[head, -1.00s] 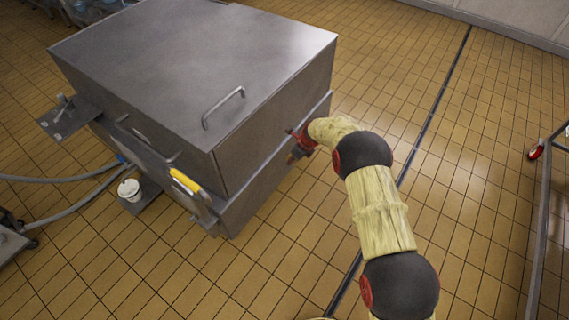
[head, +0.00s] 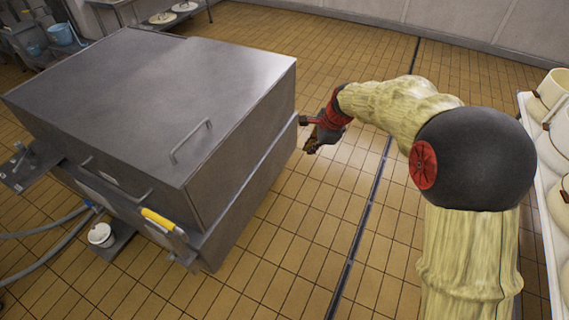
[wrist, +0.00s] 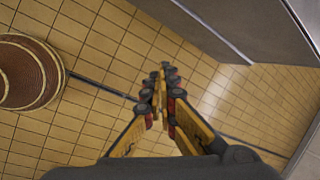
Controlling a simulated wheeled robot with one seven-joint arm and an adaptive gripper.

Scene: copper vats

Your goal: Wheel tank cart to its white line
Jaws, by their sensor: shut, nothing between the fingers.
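A large grey steel tank (head: 150,90) with a flat lid, a bar handle and a yellow grip on its front corner fills the left of the head view. I cannot tell from these frames whether it is the tank cart. No wheels show under it. My gripper (head: 309,147) is just right of the tank's right side, above the tiled floor, with a gap between them. In the wrist view my gripper (wrist: 163,82) has its fingers together and empty. A steel edge (wrist: 215,30) shows at its upper right. I see no white line.
A white rack (head: 543,215) with cream round containers stands at the right edge. A dark floor channel (head: 360,215) runs between it and the tank. Hoses (head: 45,233) and a small white pot (head: 101,235) lie front left. A round brown vessel (wrist: 28,72) shows in the wrist view.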

